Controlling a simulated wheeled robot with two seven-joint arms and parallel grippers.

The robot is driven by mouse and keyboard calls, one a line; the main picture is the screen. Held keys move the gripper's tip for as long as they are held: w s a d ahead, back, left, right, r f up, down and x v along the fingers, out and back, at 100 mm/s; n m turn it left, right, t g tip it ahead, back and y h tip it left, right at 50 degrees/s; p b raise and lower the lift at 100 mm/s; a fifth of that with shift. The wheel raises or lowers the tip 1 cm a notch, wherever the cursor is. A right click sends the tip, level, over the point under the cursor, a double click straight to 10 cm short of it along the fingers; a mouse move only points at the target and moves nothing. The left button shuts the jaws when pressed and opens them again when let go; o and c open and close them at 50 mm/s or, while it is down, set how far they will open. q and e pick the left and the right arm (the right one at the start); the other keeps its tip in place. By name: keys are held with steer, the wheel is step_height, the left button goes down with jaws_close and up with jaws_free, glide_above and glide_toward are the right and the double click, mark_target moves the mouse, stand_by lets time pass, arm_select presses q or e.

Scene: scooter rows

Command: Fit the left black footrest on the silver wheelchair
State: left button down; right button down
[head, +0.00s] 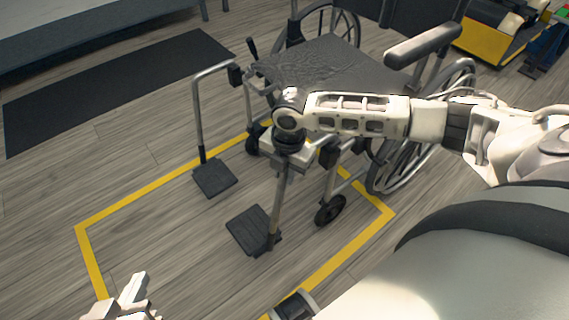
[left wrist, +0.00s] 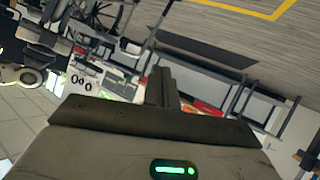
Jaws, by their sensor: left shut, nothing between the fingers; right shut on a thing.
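The silver wheelchair (head: 318,62) with a black seat stands at the top middle of the head view, front towards the lower left. My right gripper (head: 284,168) is shut on the upper tube of the left footrest (head: 253,231), whose black plate hangs low in front of the chair. My wrist and gripper hide its upper end, so I cannot tell if it touches the frame. The other footrest (head: 215,178) is on the chair's other front side. My left gripper (head: 133,290) is shut and empty at the bottom left, apart from the chair; its fingers show in the left wrist view (left wrist: 158,86).
A yellow floor outline (head: 162,181) surrounds the footrests. A dark mat (head: 115,88) lies at the upper left beside a grey bench (head: 85,28). A yellow-sided cart (head: 495,40) stands at the upper right. The floor left of the footrests is clear.

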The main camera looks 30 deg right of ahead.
steer(key=shift+f, duration=0.6)
arm_select(q)
steer(key=shift+d+r, duration=0.1)
steer(key=shift+r, duration=0.25)
arm_select(e)
steer(key=shift+w+f, duration=0.1)
steer(key=shift+f, duration=0.1)
arm_select(q)
steer(key=shift+t+b, duration=0.3)
arm_select(e)
steer(key=shift+f, duration=0.15)
